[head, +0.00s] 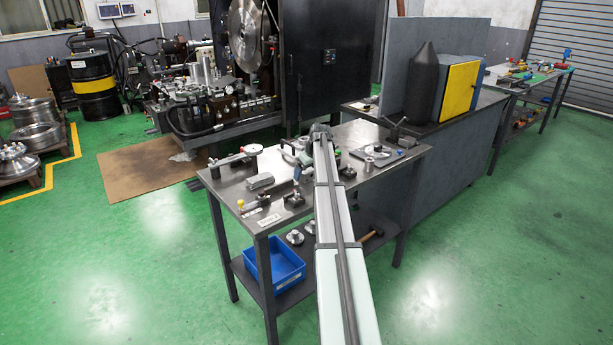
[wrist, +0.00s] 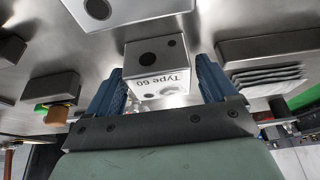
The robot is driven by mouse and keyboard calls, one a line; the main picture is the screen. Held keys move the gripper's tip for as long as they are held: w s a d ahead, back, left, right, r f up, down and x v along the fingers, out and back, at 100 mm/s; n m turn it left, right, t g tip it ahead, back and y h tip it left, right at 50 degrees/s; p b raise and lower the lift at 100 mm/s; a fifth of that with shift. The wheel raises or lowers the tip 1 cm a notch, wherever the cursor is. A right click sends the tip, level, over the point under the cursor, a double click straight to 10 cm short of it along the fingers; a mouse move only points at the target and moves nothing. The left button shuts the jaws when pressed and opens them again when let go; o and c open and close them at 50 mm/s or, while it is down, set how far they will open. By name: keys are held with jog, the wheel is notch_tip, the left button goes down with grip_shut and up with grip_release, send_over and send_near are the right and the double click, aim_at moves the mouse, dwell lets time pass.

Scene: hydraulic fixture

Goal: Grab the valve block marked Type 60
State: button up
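The valve block marked Type 60 (wrist: 158,60) is a grey metal block with dark round ports and a white label, which reads upside down in the wrist view. My gripper (wrist: 160,78) is open, with one blue finger to the left of the block and one to the right. How deep the fingertips reach along the block I cannot tell. In the head view my arm extends over the metal workbench (head: 240,207), and I cannot make out the marked block for certain there.
Another ported block (wrist: 98,9) with a white label lies close by at the top of the wrist view. A dark block (wrist: 50,86) is at left, and a dark bar (wrist: 270,46) and stacked plates (wrist: 268,78) are at right. A blue bin (head: 275,265) sits on the lower shelf.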

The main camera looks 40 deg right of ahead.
jog(key=c, duration=1.1)
